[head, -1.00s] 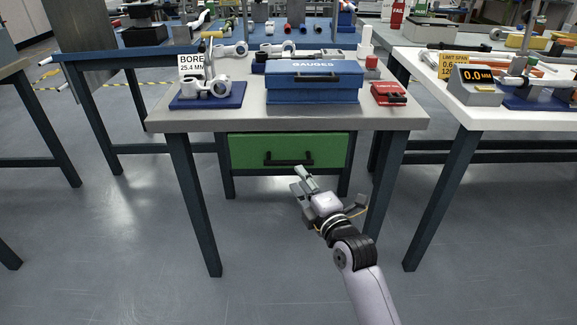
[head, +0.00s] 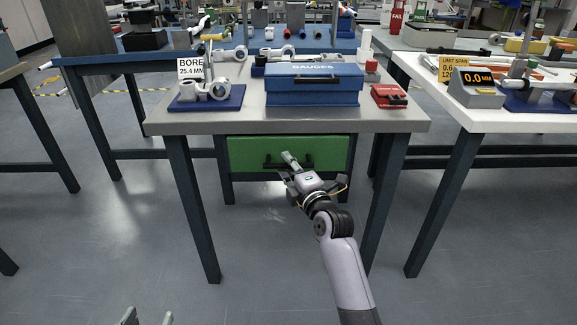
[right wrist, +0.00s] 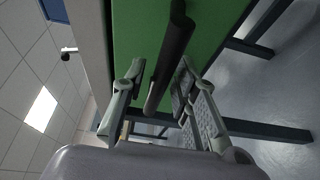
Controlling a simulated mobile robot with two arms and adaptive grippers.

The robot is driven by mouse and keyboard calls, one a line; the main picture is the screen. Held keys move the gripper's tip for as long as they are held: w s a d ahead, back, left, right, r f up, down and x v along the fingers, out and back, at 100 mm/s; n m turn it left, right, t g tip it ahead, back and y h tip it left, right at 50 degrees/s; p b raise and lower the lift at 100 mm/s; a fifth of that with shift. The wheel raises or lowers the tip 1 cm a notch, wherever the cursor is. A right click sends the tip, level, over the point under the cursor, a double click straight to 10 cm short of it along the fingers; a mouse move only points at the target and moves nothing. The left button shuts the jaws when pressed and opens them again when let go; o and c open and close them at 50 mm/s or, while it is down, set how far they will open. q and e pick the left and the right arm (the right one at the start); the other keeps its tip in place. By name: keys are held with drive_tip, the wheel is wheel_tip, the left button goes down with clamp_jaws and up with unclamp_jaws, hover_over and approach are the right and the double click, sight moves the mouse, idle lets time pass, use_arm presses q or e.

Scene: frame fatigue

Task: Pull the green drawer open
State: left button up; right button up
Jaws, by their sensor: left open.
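The green drawer (head: 240,152) sits under the grey bench top and looks closed. Its black bar handle (head: 308,160) is partly hidden by my right gripper (head: 287,167), which is right at the handle. In the right wrist view the dark handle (right wrist: 170,58) passes between the two fingers of my right gripper (right wrist: 157,88), against the green front. The fingers are apart, one on each side of the bar, with a gap showing. My left gripper (head: 148,315) is open and empty at the bottom edge of the head view, with only its fingertips showing.
The bench (head: 200,122) carries a blue gauges box (head: 313,85), a blue tray (head: 207,104) with metal parts, and a red case (head: 389,96). Bench legs (head: 190,205) stand on both sides of the drawer. The floor in front is clear.

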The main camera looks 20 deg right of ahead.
clamp_jaws()
idle(0.6)
